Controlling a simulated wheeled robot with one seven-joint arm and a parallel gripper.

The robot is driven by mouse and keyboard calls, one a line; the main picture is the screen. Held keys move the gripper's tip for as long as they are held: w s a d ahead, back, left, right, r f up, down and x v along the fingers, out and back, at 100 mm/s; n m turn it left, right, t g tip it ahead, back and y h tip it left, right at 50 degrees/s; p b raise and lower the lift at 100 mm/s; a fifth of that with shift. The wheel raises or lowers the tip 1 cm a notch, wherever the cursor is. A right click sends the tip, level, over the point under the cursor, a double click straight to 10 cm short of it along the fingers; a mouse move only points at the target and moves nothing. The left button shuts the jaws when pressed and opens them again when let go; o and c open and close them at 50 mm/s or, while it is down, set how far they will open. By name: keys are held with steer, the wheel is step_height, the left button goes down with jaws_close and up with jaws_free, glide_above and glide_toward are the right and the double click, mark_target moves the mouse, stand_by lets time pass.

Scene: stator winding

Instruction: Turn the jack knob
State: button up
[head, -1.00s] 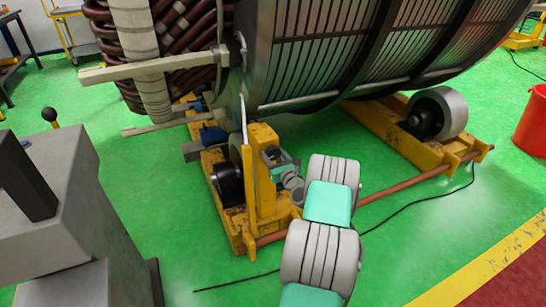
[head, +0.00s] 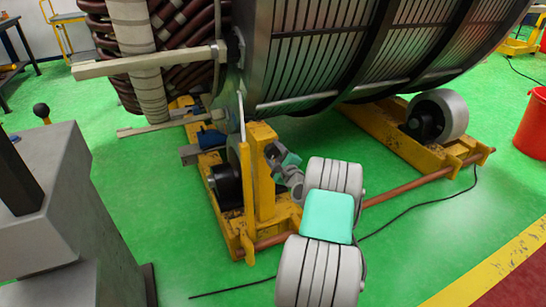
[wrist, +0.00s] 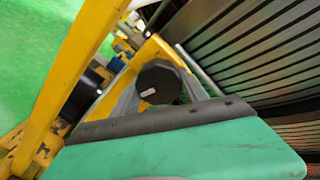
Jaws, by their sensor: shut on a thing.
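The jack knob (wrist: 160,82) is a black, many-sided knob with a small white mark, in the middle of the wrist view. It sits against the yellow jack stand (wrist: 150,52). My gripper (wrist: 158,90) has one grey finger on each side of the knob and is shut on it. In the head view my gripper (head: 276,157) is at the right side of the yellow jack post (head: 262,178), under the big stator drum. The knob is mostly hidden there by the gripper.
The slatted stator drum (head: 340,50) hangs just above my gripper. A copper-coloured bar (head: 410,185) runs along the yellow frame, beside a grey roller (head: 440,113). A black cable (head: 415,213) lies on the green floor. A grey lever console (head: 65,200) stands left.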

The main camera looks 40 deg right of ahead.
steer(key=n+b, duration=0.3)
steer(key=n, duration=0.2)
steer(key=shift+f+n+b, duration=0.1)
steer(key=shift+n+b, duration=0.2)
steer(key=shift+b, duration=0.05)
steer(key=n+b, duration=0.3)
steer(key=n, duration=0.1)
steer(key=n+b, duration=0.5)
steer(key=n, duration=0.1)
steer(key=shift+b, duration=0.3)
steer(key=n+b, duration=0.2)
steer(key=n, duration=0.1)
steer(key=n+b, duration=0.2)
steer(key=shift+a+r, duration=0.1)
steer(key=shift+r, duration=0.25)
steer(key=n, duration=0.4)
steer(key=shift+a+r, duration=0.1)
steer(key=shift+r, duration=0.05)
steer(key=n, duration=0.6)
steer(key=shift+a, duration=0.15)
steer(key=n, duration=0.5)
steer(key=shift+w+a, duration=0.1)
steer(key=shift+f+n, duration=0.15)
steer(key=shift+n, duration=0.95)
steer(key=shift+f+n, duration=0.1)
steer(key=shift+n, duration=1)
